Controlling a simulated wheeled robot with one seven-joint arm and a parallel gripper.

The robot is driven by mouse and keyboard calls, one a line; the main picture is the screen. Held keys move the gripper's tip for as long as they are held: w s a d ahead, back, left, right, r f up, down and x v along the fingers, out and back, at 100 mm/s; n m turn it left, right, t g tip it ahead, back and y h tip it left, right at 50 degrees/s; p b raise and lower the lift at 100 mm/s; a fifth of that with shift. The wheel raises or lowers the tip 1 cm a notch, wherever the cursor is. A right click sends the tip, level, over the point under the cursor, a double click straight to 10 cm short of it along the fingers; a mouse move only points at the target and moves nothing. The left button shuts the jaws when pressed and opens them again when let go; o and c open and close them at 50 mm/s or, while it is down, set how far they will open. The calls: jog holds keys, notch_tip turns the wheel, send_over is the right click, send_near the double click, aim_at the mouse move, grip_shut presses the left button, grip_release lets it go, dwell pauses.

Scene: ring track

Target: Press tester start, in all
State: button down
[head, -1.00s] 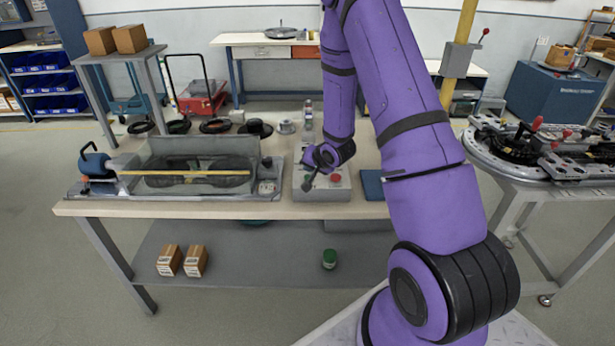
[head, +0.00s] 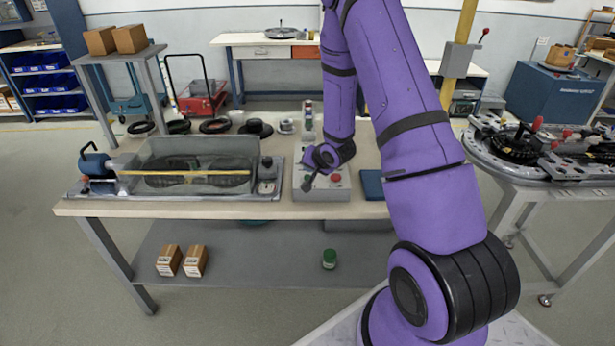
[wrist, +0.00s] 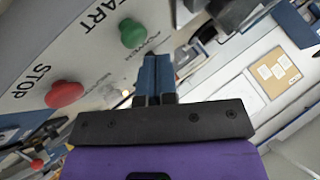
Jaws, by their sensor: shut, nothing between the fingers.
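The tester's control box (head: 322,193) stands at the front of the bench. In the wrist view it has a green button (wrist: 132,33) by the partly cut-off word START and a red button (wrist: 64,94) by STOP. The red button also shows in the head view (head: 336,178). My gripper (head: 307,185) is over the box's left part, shut and empty. In the wrist view its fingertips (wrist: 152,62) lie just below the green button, which stays visible. The tester's clear cover (head: 200,150) is down over a tray with dark round parts.
A blue pad (head: 372,184) lies right of the control box. Black rings (head: 215,126) and a small stack light (head: 308,112) are at the bench's back. A ring track (head: 540,150) stands to the right.

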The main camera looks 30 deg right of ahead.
jog(key=shift+f, duration=0.35)
